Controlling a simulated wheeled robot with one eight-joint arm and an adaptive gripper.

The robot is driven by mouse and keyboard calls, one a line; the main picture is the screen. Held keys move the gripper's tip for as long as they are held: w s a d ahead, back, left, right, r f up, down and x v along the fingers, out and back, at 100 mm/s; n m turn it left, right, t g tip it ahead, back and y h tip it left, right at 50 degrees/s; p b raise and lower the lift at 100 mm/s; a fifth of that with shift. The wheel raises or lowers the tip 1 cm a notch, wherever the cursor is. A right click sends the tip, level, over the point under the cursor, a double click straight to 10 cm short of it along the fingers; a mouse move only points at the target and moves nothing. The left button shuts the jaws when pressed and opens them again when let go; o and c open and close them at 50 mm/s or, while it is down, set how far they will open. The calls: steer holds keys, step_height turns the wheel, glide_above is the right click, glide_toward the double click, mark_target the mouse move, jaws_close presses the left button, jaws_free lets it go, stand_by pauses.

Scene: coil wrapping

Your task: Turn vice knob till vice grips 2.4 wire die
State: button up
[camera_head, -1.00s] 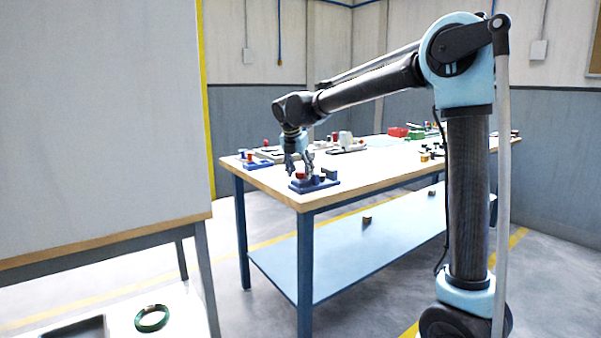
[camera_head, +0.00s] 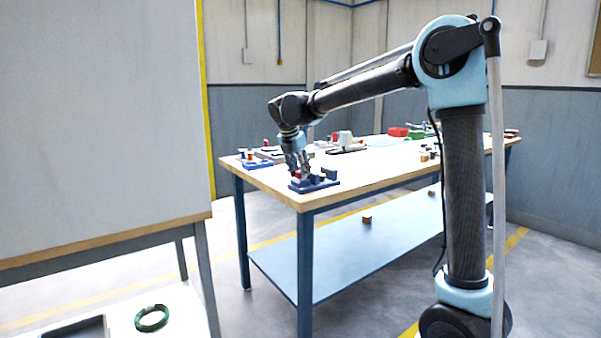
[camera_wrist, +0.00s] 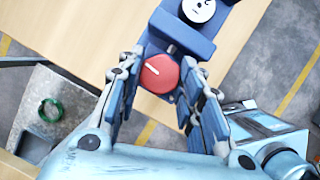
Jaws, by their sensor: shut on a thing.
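The blue vice (camera_head: 315,183) sits near the front corner of the wooden table. In the wrist view, the vice body (camera_wrist: 183,37) is at the top centre. Its round red knob (camera_wrist: 159,74) carries a white line mark, tilted in the picture. My gripper (camera_wrist: 158,82) has a finger on each side of the red knob and is shut on it. In the head view my gripper (camera_head: 298,172) comes down onto the vice and hides most of the knob. A white disc with dark marks (camera_wrist: 198,8), possibly the die, shows on the vice; whether the jaws touch it I cannot tell.
More tools and fixtures stand farther back on the table (camera_head: 262,178), including a red box (camera_head: 398,132). A green coil (camera_head: 151,318) lies on a lower surface at the left. A large pale panel (camera_head: 100,110) stands on the left. The table's front edge is close to the vice.

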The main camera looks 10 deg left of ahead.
steer(key=m, duration=0.2)
steer(key=m+g+h, duration=0.1)
steer(key=m, duration=0.1)
steer(key=m+h, duration=0.1)
steer(key=m, duration=0.1)
steer(key=shift+w+a+g, duration=0.2)
steer(key=shift+a+g, duration=0.1)
steer(key=m+g, duration=0.1)
steer(key=m, duration=0.4)
steer(key=shift+w+m+g+h, duration=0.2)
steer(key=shift+m+g+h, duration=0.1)
steer(key=shift+g+h, duration=0.1)
steer(key=m, duration=0.2)
steer(key=m+g, duration=0.1)
steer(key=m, duration=0.1)
steer(key=shift+w+m+g, duration=0.2)
steer(key=shift+m+g, duration=0.1)
steer(key=m+g, duration=0.1)
steer(key=m, duration=0.1)
steer(key=m+g, duration=0.1)
steer(key=m, duration=0.2)
steer(key=shift+w+d, duration=0.1)
steer(key=shift+w, duration=0.05)
steer(key=o, duration=1.1)
steer(key=shift+c, duration=0.2)
steer(key=v, duration=1.2)
steer(key=shift+d, duration=0.3)
